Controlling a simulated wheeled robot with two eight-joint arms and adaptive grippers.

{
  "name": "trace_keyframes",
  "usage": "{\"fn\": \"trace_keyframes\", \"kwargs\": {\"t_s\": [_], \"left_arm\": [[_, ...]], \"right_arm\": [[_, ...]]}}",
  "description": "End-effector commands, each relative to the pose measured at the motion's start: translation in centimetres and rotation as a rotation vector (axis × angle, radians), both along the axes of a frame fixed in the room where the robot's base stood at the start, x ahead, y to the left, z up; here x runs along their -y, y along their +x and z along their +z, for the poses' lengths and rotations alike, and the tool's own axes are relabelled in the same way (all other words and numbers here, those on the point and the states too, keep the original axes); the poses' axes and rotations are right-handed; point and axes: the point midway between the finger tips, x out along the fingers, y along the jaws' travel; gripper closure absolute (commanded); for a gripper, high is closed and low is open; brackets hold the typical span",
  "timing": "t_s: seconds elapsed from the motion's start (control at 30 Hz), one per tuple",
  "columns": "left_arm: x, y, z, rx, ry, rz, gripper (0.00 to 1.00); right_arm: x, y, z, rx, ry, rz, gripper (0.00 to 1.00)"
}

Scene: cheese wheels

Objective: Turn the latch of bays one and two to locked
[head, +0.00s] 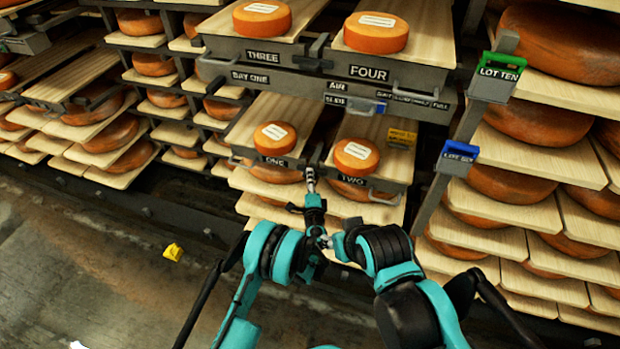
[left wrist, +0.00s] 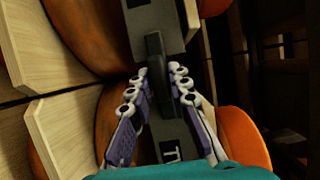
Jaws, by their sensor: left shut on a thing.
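The bay one shelf (head: 250,152) and bay two shelf (head: 385,183) sit side by side, each with a labelled orange cheese wheel on it. A dark latch (left wrist: 155,62) sits on the grey front between their labels. My left gripper (head: 310,180) is at this front between the "ONE" and "TWO" labels. In the left wrist view its fingers (left wrist: 160,92) are on both sides of the dark latch, shut on it. The fingers partly cover the latch, and its exact angle is hard to tell. My right arm reaches in from the right, but its gripper cannot be made out.
Above are the bay three and four shelves (head: 368,72) with cheeses and a grey rail with handles. A rack post (head: 470,125) at right carries a green "LOT TEN" holder (head: 495,77) and a blue holder (head: 458,157). A yellow object (head: 173,252) lies on the floor.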

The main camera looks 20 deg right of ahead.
Motion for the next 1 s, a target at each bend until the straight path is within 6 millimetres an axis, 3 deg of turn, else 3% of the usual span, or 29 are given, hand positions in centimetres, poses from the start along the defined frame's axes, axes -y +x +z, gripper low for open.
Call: {"fn": "trace_keyframes", "kwargs": {"t_s": [0.43, 0.47, 0.5, 0.83, 1.0], "left_arm": [[0.0, 0.0, 0.0, 0.004, 0.006, 0.000, 1.00], [0.0, 0.0, 0.0, 0.004, 0.006, 0.000, 0.74], [0.0, 0.0, 0.0, 0.004, 0.006, 0.000, 0.64], [0.0, 0.0, 0.2, 0.004, 0.005, 0.000, 0.64], [0.0, 0.0, 2.2, 0.004, 0.006, 0.000, 0.64]], "right_arm": [[0.0, 0.0, 0.0, 0.000, 0.000, 0.000, 0.60], [0.0, 0.0, 0.0, 0.000, 0.000, 0.000, 0.60], [0.0, 0.0, 0.0, 0.000, 0.000, 0.000, 0.60], [0.0, 0.0, 0.0, 0.000, 0.000, 0.000, 0.60], [0.0, 0.0, 0.0, 0.000, 0.000, 0.000, 0.60]]}}
